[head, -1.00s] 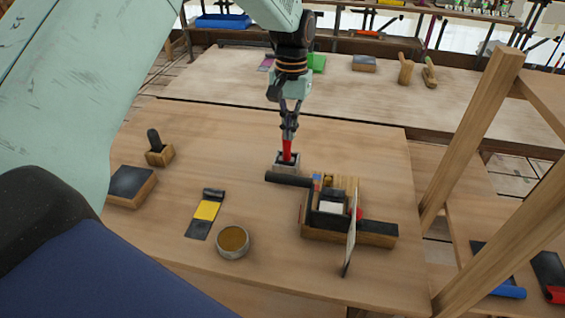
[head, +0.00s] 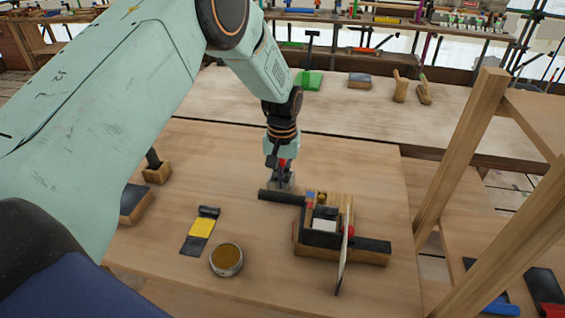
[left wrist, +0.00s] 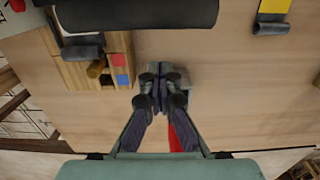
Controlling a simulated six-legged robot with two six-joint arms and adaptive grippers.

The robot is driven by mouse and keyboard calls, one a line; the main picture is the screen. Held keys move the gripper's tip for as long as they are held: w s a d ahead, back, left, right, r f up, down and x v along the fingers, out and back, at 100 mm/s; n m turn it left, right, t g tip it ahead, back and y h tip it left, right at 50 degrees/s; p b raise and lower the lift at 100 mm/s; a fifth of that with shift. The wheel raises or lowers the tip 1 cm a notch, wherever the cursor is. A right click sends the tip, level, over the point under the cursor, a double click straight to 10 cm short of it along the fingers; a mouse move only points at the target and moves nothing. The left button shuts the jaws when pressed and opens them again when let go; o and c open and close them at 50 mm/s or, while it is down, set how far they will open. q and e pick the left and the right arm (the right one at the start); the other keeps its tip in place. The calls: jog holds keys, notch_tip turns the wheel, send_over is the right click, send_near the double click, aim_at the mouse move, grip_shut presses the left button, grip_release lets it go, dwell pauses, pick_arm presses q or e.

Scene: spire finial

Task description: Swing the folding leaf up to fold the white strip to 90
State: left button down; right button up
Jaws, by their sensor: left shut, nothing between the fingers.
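The folding device has a wooden base (head: 342,254) with dark bars and stands right of centre on the table. A dark round bar (head: 282,196) sticks out from its left side; it also shows at the top of the left wrist view (left wrist: 135,15). I cannot tell which dark part is the folding leaf. A thin white strip (head: 342,268) stands at the device's front, slanting down past its edge. My left gripper (head: 283,182) is shut and empty, pointing down just behind the bar, over a small grey block (left wrist: 177,75). Whether it touches the block is unclear.
A round tin (head: 226,259) and a yellow-and-black piece (head: 201,231) lie left of the device. A wooden post (head: 462,160) rises at the right. A second table (head: 350,110) lies behind. The table between tin and device is clear.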

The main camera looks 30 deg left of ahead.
pick_arm(q)
jog(key=shift+s+d+r+p, duration=0.15)
jog(key=shift+s+r+p, duration=0.1)
jog(key=shift+s, duration=0.35)
jog(key=shift+s+d+r+p, duration=0.2)
jog(key=shift+s+r, duration=0.1)
jog(key=shift+s, duration=0.25)
jog(key=shift+s+d+r+p, duration=0.15)
jog(key=shift+s+r+p, duration=0.1)
jog(key=shift+s, duration=0.35)
jog(key=shift+a, duration=0.15)
jog(key=shift+s+d+r+p, duration=0.15)
jog(key=shift+s+r+p, duration=0.1)
jog(key=shift+s+p, duration=0.3)
jog(key=shift+s+d+r+p, duration=0.15)
jog(key=shift+s+r+p, duration=0.05)
jog(key=shift+s+p, duration=0.3)
jog(key=shift+w, duration=0.15)
